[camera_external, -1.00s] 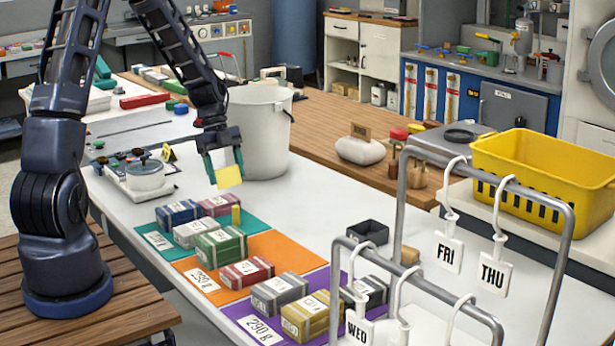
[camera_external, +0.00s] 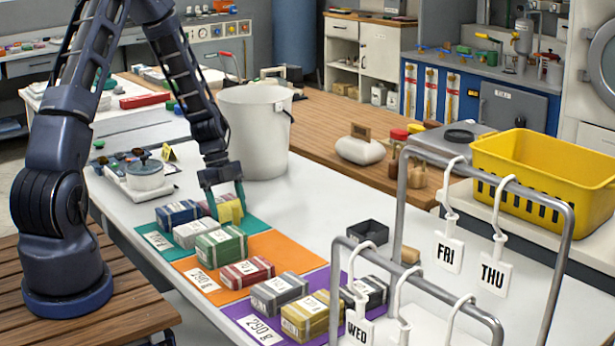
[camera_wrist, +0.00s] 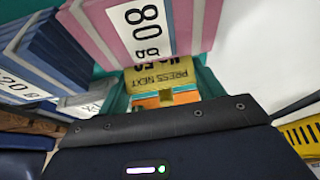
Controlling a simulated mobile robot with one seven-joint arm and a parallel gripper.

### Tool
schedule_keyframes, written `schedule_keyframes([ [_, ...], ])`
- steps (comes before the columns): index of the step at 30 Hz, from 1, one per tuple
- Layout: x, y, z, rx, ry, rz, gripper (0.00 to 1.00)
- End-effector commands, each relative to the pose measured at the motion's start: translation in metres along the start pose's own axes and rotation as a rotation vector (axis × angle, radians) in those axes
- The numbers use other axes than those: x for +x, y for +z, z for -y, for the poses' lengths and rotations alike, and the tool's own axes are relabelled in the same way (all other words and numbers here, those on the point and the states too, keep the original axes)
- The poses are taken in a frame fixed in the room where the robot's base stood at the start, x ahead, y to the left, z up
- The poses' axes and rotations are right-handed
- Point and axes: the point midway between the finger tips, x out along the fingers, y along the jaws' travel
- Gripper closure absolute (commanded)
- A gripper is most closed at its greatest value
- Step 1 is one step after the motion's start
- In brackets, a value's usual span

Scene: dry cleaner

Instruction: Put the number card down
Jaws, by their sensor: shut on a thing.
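The yellow number card (camera_external: 229,212) is between the teal fingers of my gripper (camera_external: 222,195), low over the teal mat beside the pink bundle. In the wrist view the card (camera_wrist: 160,74) shows upside-down print reading "PRESS NEXT", with my gripper (camera_wrist: 163,90) shut on it. The pink bundle (camera_wrist: 140,25), marked "80 g", stands close behind the card. I cannot tell whether the card touches the mat or the bundle.
Blue (camera_external: 180,214), grey (camera_external: 195,234) and green (camera_external: 221,244) bundles stand close by. The orange mat (camera_external: 280,246) lies in front. A white bucket (camera_external: 255,130) stands behind my gripper. White table is bare to the right (camera_external: 310,215).

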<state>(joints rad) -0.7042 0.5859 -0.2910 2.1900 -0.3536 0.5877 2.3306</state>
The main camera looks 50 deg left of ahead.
Motion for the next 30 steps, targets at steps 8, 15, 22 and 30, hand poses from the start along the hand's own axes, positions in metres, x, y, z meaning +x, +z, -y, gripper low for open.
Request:
schedule_keyframes([
  [8, 0.002, 0.001, 0.0, 0.0, 0.001, -0.001, 0.23],
  [15, 0.002, 0.001, 0.0, 0.0, 0.0, -0.001, 0.11],
  [22, -0.004, 0.0, 0.0, 0.0, -0.002, 0.001, 0.11],
  [30, -0.049, 0.0, 0.001, 0.0, -0.004, 0.002, 0.11],
])
